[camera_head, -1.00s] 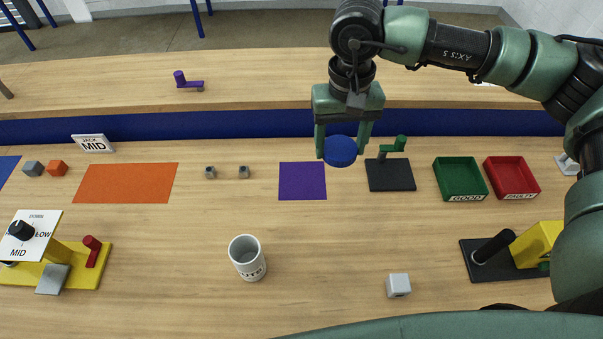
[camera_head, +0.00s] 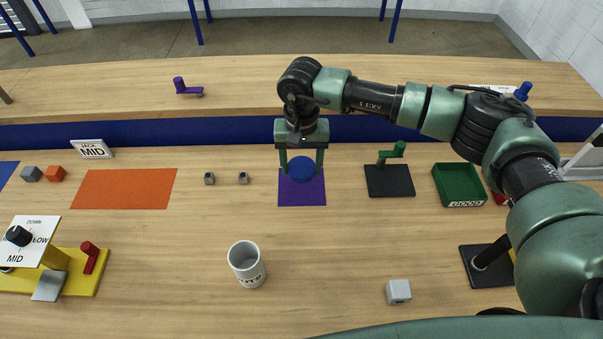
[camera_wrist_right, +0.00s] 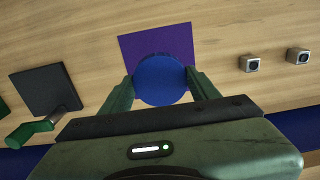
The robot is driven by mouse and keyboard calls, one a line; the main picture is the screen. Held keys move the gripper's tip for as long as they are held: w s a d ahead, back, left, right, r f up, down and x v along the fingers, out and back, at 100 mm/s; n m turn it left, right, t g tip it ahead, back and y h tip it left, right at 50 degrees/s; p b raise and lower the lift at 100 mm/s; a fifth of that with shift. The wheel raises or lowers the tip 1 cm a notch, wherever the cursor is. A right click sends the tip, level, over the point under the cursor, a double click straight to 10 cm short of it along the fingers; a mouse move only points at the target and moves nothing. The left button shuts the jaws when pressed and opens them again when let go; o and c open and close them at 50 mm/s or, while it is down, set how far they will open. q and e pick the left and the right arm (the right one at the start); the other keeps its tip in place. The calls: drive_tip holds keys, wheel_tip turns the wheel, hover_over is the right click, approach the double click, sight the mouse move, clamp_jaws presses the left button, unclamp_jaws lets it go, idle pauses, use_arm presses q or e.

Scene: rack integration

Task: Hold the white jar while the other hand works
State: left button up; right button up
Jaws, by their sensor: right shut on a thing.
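The white jar (camera_head: 246,265) stands upright and open-topped on the table, left of centre at the front, with dark lettering on its side. No gripper is at it. My right gripper (camera_head: 301,168) is shut on a round blue lid (camera_head: 301,170), over the purple square mat (camera_head: 288,198). In the right wrist view the blue lid (camera_wrist_right: 160,80) sits between the two green fingers, in front of the purple mat (camera_wrist_right: 157,42). Whether the lid touches the mat is unclear. My left gripper is not in view.
Two small grey blocks (camera_head: 243,178) lie left of the purple mat. A black base with a green handle (camera_head: 390,181) stands to its right, then the green GOOD tray (camera_head: 459,184). A light grey cube (camera_head: 398,291) lies at the front. An orange mat (camera_head: 125,189) is at left.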

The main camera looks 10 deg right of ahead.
sight(302, 186)
drive_tip(key=shift+f, duration=0.75)
wheel_tip(302, 186, down, 4)
drive_tip(key=shift+p, duration=0.6)
drive_tip(key=shift+f, duration=0.1)
drive_tip(key=shift+f, duration=0.15)
drive_tip(key=o, duration=1.5)
drive_tip(key=shift+o, duration=0.2)
